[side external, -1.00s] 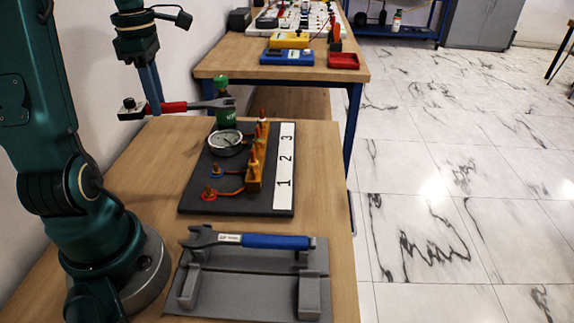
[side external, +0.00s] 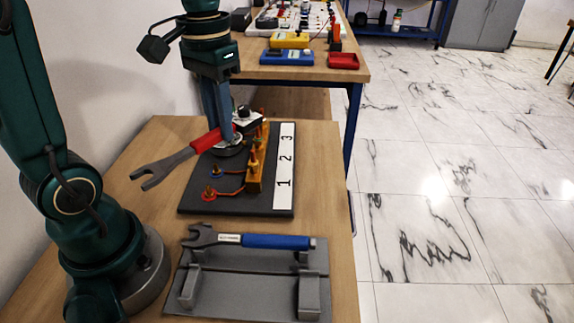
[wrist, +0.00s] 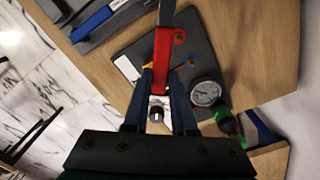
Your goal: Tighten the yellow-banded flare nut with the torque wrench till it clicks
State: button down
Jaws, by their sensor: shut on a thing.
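My gripper (side external: 222,136) is shut on the red handle (side external: 206,141) of a wrench with a grey open jaw (side external: 160,173). A white end with a dark knob (side external: 243,117) sits at the handle's other end. The wrench hangs above the board, jaw toward the lower left, clear of the fittings. In the wrist view the red handle (wrist: 163,58) lies between my fingers (wrist: 160,80). The brass manifold (side external: 254,170) stands on the dark board (side external: 235,201), beside labels 1, 2, 3. Its fittings are small; I cannot tell which nut is yellow-banded.
A blue-handled wrench (side external: 275,242) lies on the grey rack (side external: 250,260) in front. A round gauge (wrist: 206,92) and green bottle (wrist: 228,123) are near the board's far end. Bare wooden table (side external: 150,224) lies left of the board.

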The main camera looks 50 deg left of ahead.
jog(key=s+d+m, duration=0.4)
jog(key=d+m, duration=0.3)
jog(key=m, duration=0.8)
jog(key=s+d+m, duration=0.4)
jog(key=d+m, duration=0.3)
jog(key=m, duration=0.7)
notch_tip(320, 180, down, 6)
jog(key=shift+a+f, duration=0.15)
